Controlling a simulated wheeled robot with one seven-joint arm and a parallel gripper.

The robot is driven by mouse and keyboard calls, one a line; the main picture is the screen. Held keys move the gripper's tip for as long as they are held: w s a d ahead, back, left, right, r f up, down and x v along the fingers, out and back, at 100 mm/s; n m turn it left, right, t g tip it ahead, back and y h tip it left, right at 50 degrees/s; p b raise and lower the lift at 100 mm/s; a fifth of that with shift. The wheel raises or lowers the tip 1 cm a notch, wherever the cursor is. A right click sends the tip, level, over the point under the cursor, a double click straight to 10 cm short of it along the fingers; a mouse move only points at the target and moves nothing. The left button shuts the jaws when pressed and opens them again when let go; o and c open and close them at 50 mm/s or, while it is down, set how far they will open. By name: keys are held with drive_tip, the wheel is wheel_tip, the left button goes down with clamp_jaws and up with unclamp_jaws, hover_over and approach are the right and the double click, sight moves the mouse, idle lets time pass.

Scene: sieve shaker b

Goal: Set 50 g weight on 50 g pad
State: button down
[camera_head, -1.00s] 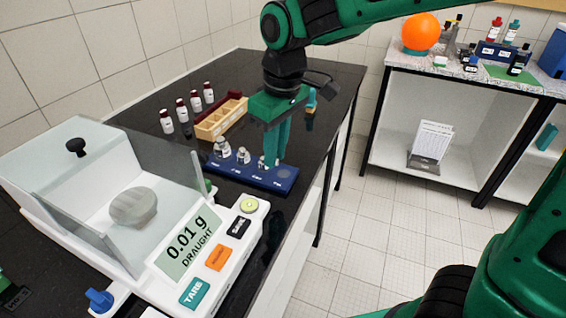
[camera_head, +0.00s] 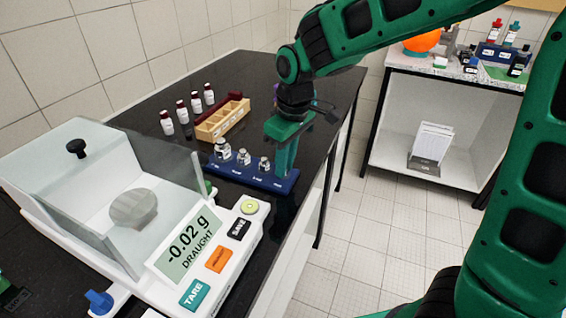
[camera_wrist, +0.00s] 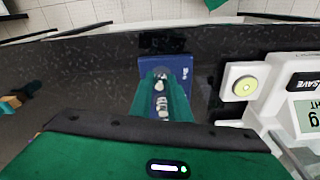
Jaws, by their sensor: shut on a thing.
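The blue weight tray (camera_head: 232,176) lies on the black bench; it also shows in the wrist view (camera_wrist: 184,62). Three silver weights show in a row in the head view: a larger left one (camera_head: 222,149), a middle one (camera_head: 243,157) and a smaller right one (camera_head: 264,164). My gripper (camera_head: 285,170) points down over the tray's right end, just right of the third weight. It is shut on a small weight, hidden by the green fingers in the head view. Silver weights show between the fingers (camera_wrist: 162,90) in the wrist view. Pad labels are too small to read.
A balance (camera_head: 205,262) reading -0.02 g DRAUGHT stands at the front left, with a glass draught shield. A wooden rack (camera_head: 222,122) and several red-capped bottles (camera_head: 182,110) stand behind the tray. The bench's right edge is close to the tray.

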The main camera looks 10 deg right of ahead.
drive_tip(key=c, duration=1.7)
unclamp_jaws()
drive_tip(key=shift+o, duration=0.2)
wheel_tip(320, 180, up, 12)
drive_tip(key=s+d, duration=0.1)
drive_tip(key=shift+d, duration=0.1)
